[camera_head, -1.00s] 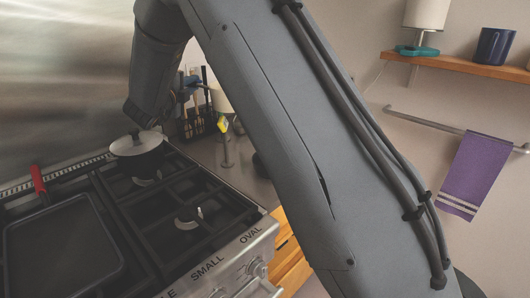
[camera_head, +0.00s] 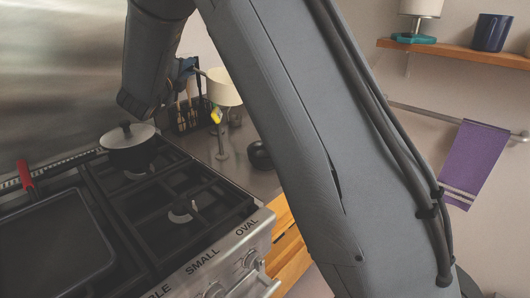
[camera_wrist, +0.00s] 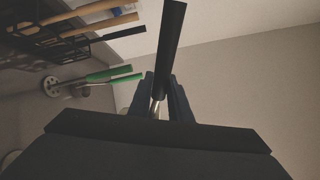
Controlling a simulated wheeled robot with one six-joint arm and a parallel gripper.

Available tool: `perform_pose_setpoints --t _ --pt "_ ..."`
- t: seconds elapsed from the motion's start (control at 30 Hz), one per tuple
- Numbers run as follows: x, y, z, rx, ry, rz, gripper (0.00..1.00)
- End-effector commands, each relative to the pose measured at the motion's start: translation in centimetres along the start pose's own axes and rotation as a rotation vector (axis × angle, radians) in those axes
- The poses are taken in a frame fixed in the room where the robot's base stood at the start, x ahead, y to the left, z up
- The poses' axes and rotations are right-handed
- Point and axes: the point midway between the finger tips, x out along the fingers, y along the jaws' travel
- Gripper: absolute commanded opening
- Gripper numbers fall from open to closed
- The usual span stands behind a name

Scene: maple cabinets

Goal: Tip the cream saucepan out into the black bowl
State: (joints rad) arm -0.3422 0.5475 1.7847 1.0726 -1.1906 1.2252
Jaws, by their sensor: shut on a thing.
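The cream saucepan (camera_head: 224,88) is held up above the counter in the head view, its right side close to my arm's edge. My gripper (camera_head: 187,68) is shut on its handle, left of the pan body. In the wrist view the fingers (camera_wrist: 163,95) clasp the dark handle (camera_wrist: 170,40) near a bright metal section; the pan body is mostly hidden there. The black bowl (camera_head: 259,156) stands on the counter, lower and to the right of the pan, partly covered by my arm. The pan's contents and exact tilt cannot be told.
A black utensil rack (camera_head: 187,118) stands behind the pan, and a utensil stand (camera_head: 222,154) is left of the bowl. A lidded pot (camera_head: 128,152) sits on the stove, with a red-handled griddle (camera_head: 55,245) at left. A shelf (camera_head: 455,52) is at right.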

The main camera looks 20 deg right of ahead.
Motion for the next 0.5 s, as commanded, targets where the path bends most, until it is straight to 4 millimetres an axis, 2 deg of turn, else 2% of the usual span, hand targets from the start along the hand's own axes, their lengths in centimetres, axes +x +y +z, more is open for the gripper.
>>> perform_pose_setpoints --t 0.23,0.37,0.5 --pt "-0.7 -1.7 -1.1 0.115 -0.011 -0.051 0.00" --pt "-1.1 -1.7 -2.2 0.172 -0.015 -0.074 0.00" --pt "-1.3 -2.0 -2.5 0.194 -0.017 -0.083 0.00"
